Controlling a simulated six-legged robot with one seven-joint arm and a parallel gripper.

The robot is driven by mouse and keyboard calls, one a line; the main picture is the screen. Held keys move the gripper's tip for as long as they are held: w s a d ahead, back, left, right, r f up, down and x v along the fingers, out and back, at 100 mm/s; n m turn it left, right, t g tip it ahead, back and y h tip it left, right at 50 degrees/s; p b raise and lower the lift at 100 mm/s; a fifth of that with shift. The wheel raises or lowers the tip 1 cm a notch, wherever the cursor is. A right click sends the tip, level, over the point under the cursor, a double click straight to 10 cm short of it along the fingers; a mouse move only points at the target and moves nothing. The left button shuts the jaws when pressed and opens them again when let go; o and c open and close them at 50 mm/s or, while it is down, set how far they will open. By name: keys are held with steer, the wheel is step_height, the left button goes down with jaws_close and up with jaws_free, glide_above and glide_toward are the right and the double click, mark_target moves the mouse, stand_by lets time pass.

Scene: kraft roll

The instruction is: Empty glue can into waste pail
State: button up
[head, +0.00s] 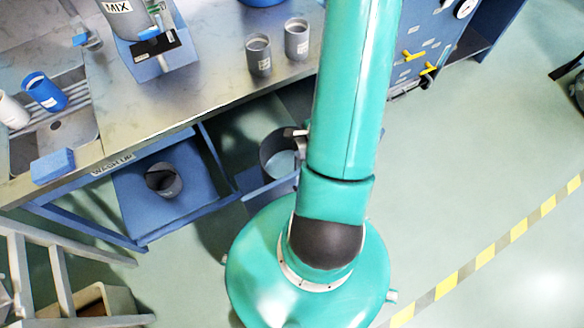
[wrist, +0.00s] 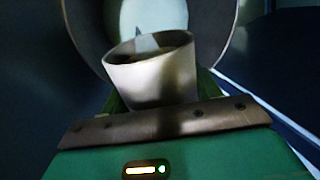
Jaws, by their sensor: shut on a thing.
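My gripper (wrist: 155,90) is shut on a small pale grey can, the glue can (wrist: 135,78), with green fingers at its sides. The can's open rim faces up in the wrist view, and its inside is mostly dark with a pale patch. Behind it is a large round opening with a dark wall and a pale bottom, which looks like the waste pail (wrist: 86,32). In the head view a dark grey pail (head: 275,160) stands under the bench, partly covered by my arm. There my gripper and the held can are hidden. I cannot tell whether glue remains in the can.
The steel bench (head: 205,90) holds two grey cans (head: 259,57) (head: 297,40), a mixing pot (head: 125,18) and a sink with a blue cup (head: 44,93). A grey container (head: 163,179) stands on the lower blue shelf. A pale stool (head: 60,270) is at lower left.

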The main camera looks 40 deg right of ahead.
steer(key=shift+a+f+h, duration=0.1)
steer(key=shift+f+h, duration=0.1)
steer(key=shift+h, duration=0.2)
steer(key=shift+w+a+r+g+h, duration=0.1)
steer(key=shift+r+g+h, duration=0.1)
steer(key=shift+g+h, duration=0.25)
stand_by(0.7)
steer(key=shift+d+f+t+y, duration=0.2)
steer(key=shift+t+y, duration=0.05)
steer(key=shift+y, duration=0.2)
steer(key=shift+r+t+y, duration=0.25)
steer(key=shift+t+y, duration=0.05)
steer(key=shift+y, duration=0.1)
steer(key=shift+a, duration=0.1)
steer(key=shift+s+d+r+t+y+b, duration=0.2)
steer(key=shift+d+t+y+b, duration=0.1)
steer(key=shift+y+b, duration=0.4)
steer(key=shift+d+r, duration=0.1)
steer(key=shift+s+d+b, duration=0.1)
steer(key=shift+b, duration=0.3)
